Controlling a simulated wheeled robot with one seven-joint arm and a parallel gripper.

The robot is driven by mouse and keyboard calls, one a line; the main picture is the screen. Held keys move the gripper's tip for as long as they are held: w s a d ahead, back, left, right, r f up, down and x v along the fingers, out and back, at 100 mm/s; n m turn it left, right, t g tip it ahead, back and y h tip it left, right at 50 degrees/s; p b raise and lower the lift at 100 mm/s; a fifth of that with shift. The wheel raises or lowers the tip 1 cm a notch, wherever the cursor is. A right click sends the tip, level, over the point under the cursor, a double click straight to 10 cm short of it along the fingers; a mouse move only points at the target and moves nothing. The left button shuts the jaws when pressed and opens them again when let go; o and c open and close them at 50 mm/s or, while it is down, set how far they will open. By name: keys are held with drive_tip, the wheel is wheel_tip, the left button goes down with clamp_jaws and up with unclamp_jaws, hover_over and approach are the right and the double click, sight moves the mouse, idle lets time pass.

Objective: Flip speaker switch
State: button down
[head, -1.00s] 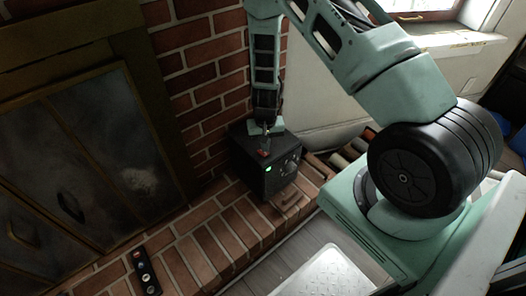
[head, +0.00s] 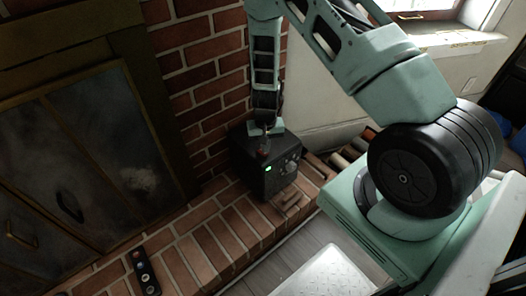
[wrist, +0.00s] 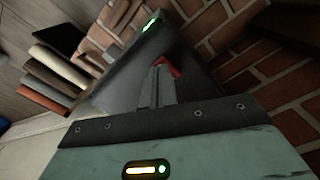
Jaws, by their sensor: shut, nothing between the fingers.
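The speaker (head: 281,181) is a black box on the brick ledge, with a lit green light on its front and knobs to the right of the light. In the wrist view its dark surface (wrist: 120,85) lies behind my fingers, with the green glow near the top. A small red switch (wrist: 171,67) shows at the fingertips, on their right side. My gripper (head: 263,147) points down at the speaker's top, its fingers together and empty. In the wrist view the fingertips (wrist: 158,68) overlap the switch's edge; I cannot tell whether they touch it.
The brick ledge (head: 215,240) runs in front of the speaker, with a brick wall (head: 205,85) behind it. A dark remote-like strip (head: 145,272) lies on the ledge at the lower left. Several books or rolls (wrist: 55,78) stand beside the speaker. Fireplace doors (head: 100,140) are at left.

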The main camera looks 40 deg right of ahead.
drive_tip(key=shift+f+b, duration=0.4)
drive_tip(key=shift+f, duration=0.15)
drive_tip(key=shift+r, duration=0.1)
wheel_tip(320, 180, up, 7)
drive_tip(key=p, duration=0.6)
idle(0.4)
idle(0.4)
